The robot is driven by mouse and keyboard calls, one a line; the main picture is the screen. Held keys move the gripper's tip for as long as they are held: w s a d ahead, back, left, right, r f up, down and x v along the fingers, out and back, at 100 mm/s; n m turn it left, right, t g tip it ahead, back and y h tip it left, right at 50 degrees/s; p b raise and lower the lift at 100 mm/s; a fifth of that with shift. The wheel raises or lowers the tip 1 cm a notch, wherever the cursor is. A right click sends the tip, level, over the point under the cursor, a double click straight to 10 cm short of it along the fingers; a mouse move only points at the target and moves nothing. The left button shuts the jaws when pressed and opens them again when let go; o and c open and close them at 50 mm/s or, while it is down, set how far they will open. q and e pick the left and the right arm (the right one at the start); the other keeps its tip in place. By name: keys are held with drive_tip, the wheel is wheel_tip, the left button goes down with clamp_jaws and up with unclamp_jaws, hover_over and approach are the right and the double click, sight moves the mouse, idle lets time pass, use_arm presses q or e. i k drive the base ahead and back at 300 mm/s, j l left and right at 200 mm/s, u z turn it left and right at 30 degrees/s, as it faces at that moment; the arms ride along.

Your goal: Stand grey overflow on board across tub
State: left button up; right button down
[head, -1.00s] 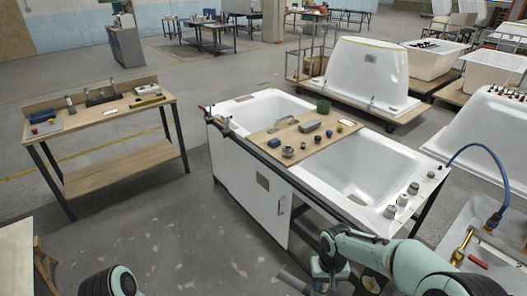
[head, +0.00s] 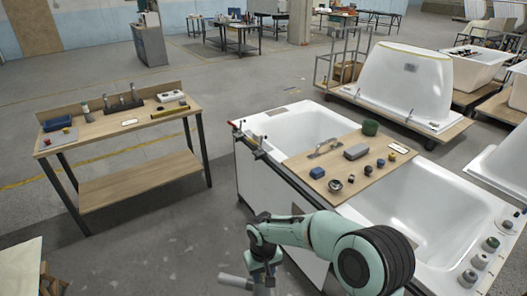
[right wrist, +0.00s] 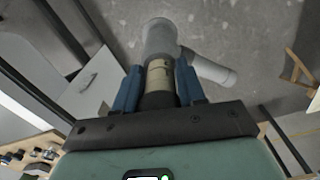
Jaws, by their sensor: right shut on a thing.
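The grey overflow (right wrist: 160,40) is a pipe piece with a side branch; it is between the blue fingers of my right gripper (right wrist: 158,88) in the right wrist view. The gripper is shut on its darker, banded end. In the head view the overflow (head: 236,283) shows as a grey tube at the bottom, beside my right gripper (head: 263,277), in front of the tub's near side and out over the floor. The wooden board (head: 317,188) lies across the white tub (head: 415,200), well above and right of the gripper. My left gripper is not in view.
The board carries a green cup (head: 370,128), a grey block (head: 356,152), a blue block (head: 317,173) and several small fittings. More fittings stand on the tub's right rim. A wooden workbench (head: 125,125) stands at left. The floor between is clear.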

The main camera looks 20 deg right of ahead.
sight(328, 170)
drive_tip(key=i+z, duration=0.25)
drive_tip(key=i, duration=0.15)
drive_tip(key=i+j+z, duration=0.2)
drive_tip(key=i, duration=0.15)
drive_tip(key=i+j+z, duration=0.95)
drive_tip(key=i+l, duration=0.05)
drive_tip(key=i, duration=0.05)
